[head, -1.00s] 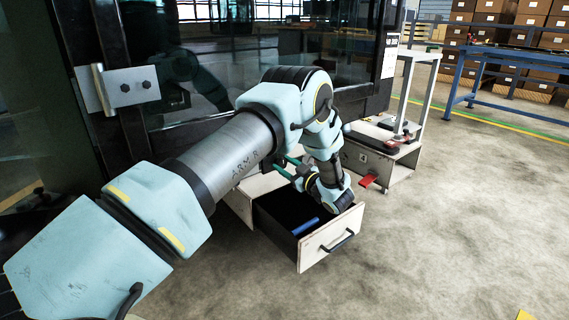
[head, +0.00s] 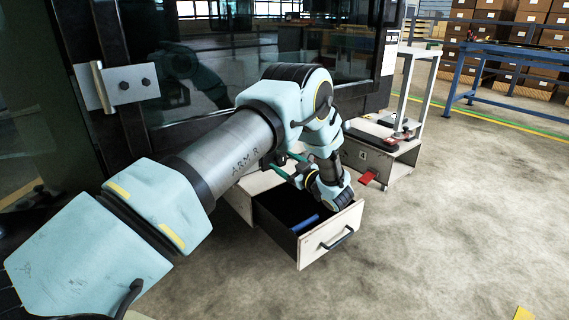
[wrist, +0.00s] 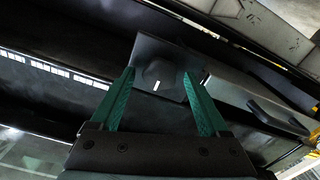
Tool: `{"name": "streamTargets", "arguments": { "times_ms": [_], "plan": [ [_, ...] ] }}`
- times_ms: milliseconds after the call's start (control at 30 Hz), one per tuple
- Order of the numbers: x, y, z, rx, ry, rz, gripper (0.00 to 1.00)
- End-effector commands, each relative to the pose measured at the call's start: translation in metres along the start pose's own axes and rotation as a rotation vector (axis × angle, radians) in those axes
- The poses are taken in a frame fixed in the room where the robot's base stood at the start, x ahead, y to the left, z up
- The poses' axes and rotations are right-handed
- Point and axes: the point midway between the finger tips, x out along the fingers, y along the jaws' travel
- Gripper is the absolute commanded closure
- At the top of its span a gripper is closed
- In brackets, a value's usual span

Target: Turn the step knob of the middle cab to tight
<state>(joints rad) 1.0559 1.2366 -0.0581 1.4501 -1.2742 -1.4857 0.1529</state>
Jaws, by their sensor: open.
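A dark round knob (wrist: 160,76) with a short white mark sits on a dark plate (wrist: 147,49) in the wrist view. My gripper (wrist: 158,76) is open, with one green finger on each side of the knob. I cannot tell whether the fingertips touch it. In the head view my gripper (head: 285,168) reaches toward the dark cab side above the open drawer. The knob is not discernible there.
An open drawer (head: 325,238) with a blue item (head: 306,224) inside stands below my wrist. A low cabinet (head: 375,162) with a red pedal-like piece (head: 367,178) is to its right. Open floor (head: 450,250) lies at the right.

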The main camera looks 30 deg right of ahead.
Motion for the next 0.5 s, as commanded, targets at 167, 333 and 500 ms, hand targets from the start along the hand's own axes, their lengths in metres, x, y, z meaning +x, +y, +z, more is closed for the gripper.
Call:
{"name": "streamTargets", "arguments": {
  "times_ms": [167, 333, 500],
  "plan": [
    [-0.006, 0.001, 0.0, -0.001, -0.001, 0.001, 0.21],
    [-0.033, 0.001, -0.001, 0.001, -0.002, 0.003, 0.21],
    [-0.067, 0.001, -0.001, 0.001, -0.001, 0.003, 0.21]
  ]
}}
